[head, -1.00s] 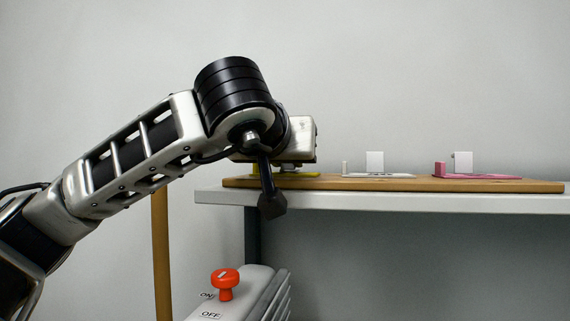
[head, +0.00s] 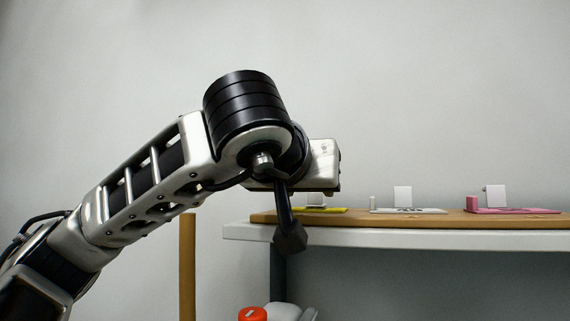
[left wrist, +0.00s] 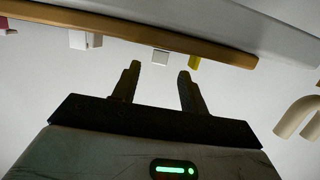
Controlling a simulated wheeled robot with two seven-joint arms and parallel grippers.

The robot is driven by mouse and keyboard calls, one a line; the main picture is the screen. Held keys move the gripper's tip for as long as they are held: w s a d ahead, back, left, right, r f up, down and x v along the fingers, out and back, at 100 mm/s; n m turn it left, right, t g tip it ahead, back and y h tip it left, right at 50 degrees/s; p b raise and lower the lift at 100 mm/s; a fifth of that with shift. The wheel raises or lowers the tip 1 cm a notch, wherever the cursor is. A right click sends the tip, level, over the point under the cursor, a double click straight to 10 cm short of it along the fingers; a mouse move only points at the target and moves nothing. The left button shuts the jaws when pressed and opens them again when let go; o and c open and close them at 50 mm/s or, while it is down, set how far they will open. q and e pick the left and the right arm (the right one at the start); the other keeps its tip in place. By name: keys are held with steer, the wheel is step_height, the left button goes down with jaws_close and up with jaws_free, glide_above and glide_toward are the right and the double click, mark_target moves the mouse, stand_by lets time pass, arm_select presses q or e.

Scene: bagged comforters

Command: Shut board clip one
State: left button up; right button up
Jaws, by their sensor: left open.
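The wooden board (head: 450,218) carries three clips in a row. The yellow clip (head: 330,210) is at the left, with a pale piece just above its base, partly hidden by my gripper. The white clip (head: 408,211) and pink clip (head: 510,211) each have a white flap standing upright. My left gripper (left wrist: 160,76) is open, its fingers apart and empty; in the head view its pale body is just above the yellow clip. The left wrist view shows a small pale block (left wrist: 160,57) beyond the fingers and a yellow part (left wrist: 195,62) beside it. My right gripper is not in view.
The board lies on a white shelf (head: 400,238). A red knob (head: 252,314) on a pale box shows low in front of it. A brown post (head: 188,265) stands at the left. A beige curved tube (left wrist: 297,117) shows in the left wrist view.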

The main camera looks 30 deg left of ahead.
arm_select(q)
steer(key=v, duration=1.2)
